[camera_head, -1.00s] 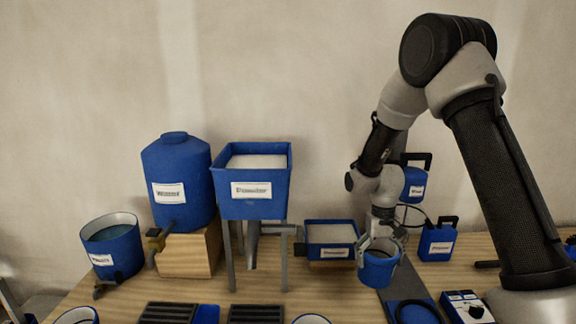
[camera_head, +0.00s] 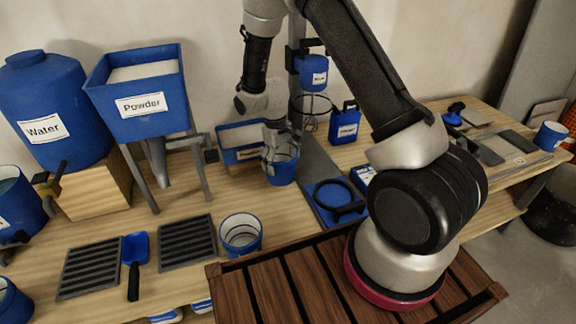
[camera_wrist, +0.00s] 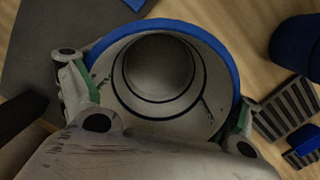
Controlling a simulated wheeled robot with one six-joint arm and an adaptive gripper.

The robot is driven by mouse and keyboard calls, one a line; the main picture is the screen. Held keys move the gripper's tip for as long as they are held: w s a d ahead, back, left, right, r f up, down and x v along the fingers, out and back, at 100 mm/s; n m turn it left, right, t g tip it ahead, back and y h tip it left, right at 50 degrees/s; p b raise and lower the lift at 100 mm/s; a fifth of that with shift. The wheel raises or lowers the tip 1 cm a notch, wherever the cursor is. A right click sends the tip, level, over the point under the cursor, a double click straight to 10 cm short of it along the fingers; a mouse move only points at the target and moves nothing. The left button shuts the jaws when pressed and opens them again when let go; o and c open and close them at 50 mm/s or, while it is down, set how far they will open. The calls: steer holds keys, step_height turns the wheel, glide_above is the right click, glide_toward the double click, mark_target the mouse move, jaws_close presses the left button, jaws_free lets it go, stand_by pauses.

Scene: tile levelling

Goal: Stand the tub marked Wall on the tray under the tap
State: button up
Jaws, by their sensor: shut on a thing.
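A blue tub (camera_head: 283,171) is in my gripper (camera_head: 277,148), near the far side of the bench beside the shallow blue tray of powder. In the wrist view its blue rim (camera_wrist: 190,29) lies between my fingers, and the grey inside looks empty. No marking on it can be read, so I cannot tell whether it is the Wall tub. The blue Water tank (camera_head: 45,105) stands on a wooden block at left, with a tap (camera_head: 47,187) low on its side. A dark slatted tray (camera_head: 90,268) lies in front of it, and a second one (camera_head: 187,241) lies to its right.
The Powder hopper (camera_head: 136,100) stands on legs between tank and gripper. Another blue tub (camera_head: 241,234) stands at the bench front. A blue scoop (camera_head: 134,262) lies between the slatted trays. A mixer (camera_head: 312,75) is behind my gripper. Bare wood shows between hopper and gripper.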

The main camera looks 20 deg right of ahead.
steer(key=shift+f, duration=3)
steer(key=o, duration=1)
steer(key=shift+f, duration=0.1)
